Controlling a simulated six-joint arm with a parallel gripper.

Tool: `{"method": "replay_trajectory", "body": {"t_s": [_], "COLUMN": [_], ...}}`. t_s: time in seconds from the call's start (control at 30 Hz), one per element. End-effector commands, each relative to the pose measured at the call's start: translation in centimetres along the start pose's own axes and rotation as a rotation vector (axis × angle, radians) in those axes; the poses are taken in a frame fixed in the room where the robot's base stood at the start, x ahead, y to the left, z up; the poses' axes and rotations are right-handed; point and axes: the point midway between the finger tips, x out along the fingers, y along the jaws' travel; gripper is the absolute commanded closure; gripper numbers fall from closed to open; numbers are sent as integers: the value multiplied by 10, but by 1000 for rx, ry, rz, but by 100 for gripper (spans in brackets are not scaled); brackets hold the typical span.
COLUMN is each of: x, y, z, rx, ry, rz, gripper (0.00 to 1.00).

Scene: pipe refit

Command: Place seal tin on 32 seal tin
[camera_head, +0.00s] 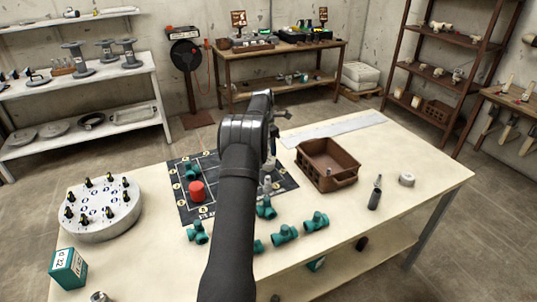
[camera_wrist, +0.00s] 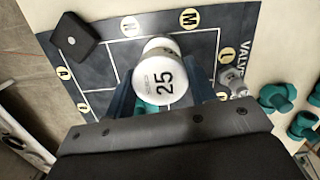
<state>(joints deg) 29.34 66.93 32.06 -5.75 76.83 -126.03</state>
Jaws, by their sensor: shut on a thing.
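A tin with a white round top marked 25 (camera_wrist: 160,76) is held between the blue fingers of my gripper (camera_wrist: 161,94) in the wrist view, above the dark mat (camera_wrist: 112,72). My gripper is shut on it. In the head view my own arm hides the tin and most of the gripper. A teal box marked 32 (camera_head: 68,268) stands at the table's front left corner. I cannot make out a tin marked 32 in either view.
A round white stand (camera_head: 100,222) with several black-topped pieces is at left. Several teal fittings (camera_head: 285,234) lie in front of the mat. The table's right end is mostly clear.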

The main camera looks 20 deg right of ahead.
Motion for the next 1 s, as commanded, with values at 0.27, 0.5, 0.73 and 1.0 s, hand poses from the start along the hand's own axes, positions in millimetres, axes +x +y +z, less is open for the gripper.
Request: {"method": "replay_trajectory", "body": {"t_s": [0.27,0.5,0.73,1.0], "x": [34,39,42,42], "y": [0,0,0,0], "z": [-5,-5,-5,-5], "rx": [0,0,0,0], "ry": [2,0,0,0], "rz": [-2,0,0,0], "gripper": [72,72,42,28]}}
